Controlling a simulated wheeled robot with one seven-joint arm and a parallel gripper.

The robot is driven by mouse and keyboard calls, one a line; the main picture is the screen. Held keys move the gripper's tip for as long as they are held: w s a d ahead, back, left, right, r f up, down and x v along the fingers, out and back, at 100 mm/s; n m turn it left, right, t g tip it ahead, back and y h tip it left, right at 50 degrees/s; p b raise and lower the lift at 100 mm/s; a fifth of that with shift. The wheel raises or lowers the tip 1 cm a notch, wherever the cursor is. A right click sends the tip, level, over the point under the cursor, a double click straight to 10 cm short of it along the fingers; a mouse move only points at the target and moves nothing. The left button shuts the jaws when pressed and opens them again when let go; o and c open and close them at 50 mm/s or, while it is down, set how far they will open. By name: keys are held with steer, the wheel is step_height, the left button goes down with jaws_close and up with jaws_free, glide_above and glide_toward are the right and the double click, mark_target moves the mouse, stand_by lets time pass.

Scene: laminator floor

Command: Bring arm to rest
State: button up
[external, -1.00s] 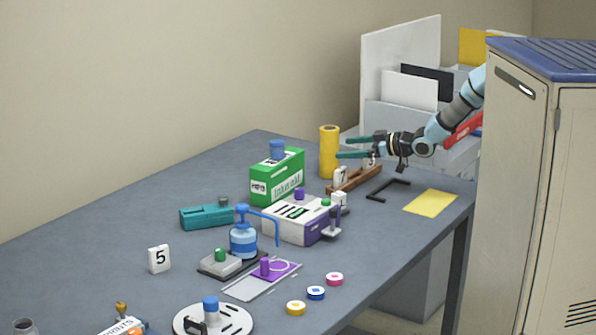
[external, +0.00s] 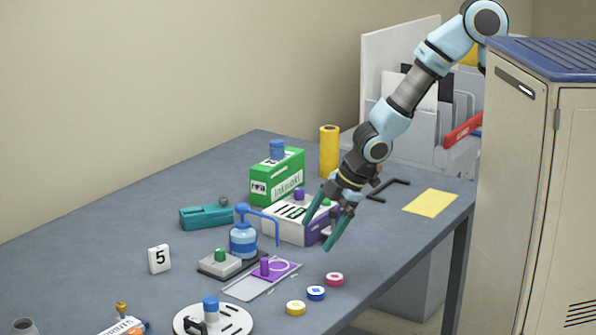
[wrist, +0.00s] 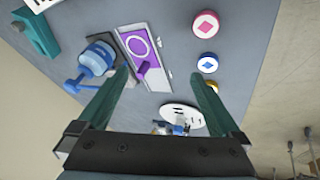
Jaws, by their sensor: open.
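My gripper (external: 322,226) is open and empty, its two green fingers pointing down and toward the front. In the external view it hangs in front of the white and purple box (external: 285,224) and hides part of its right side. In the wrist view the fingers of my gripper (wrist: 160,95) are spread wide, with nothing between them but the table scene beyond. My arm reaches up and back to the right from the gripper, above the table (external: 400,254).
A blue pump bottle (external: 243,241), a purple plate (external: 277,269) and several round tokens (external: 316,293) lie near the gripper. A green box (external: 277,178) and a yellow cylinder (external: 329,152) stand behind. A tall cabinet (external: 515,190) stands at right.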

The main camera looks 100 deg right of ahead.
steer(key=s+a+f+m+g+y+b, duration=0.1)
steer(key=s+a+f+m+g, duration=0.15)
steer(key=s+a, duration=0.35)
steer(key=s+a+f+m+g+b, duration=0.15)
steer(key=s+a+m, duration=0.25)
steer(key=s, duration=0.5)
step_height(320, 180, up, 18)
steer(key=p, duration=1.7)
steer(key=shift+w+d+f, duration=0.2)
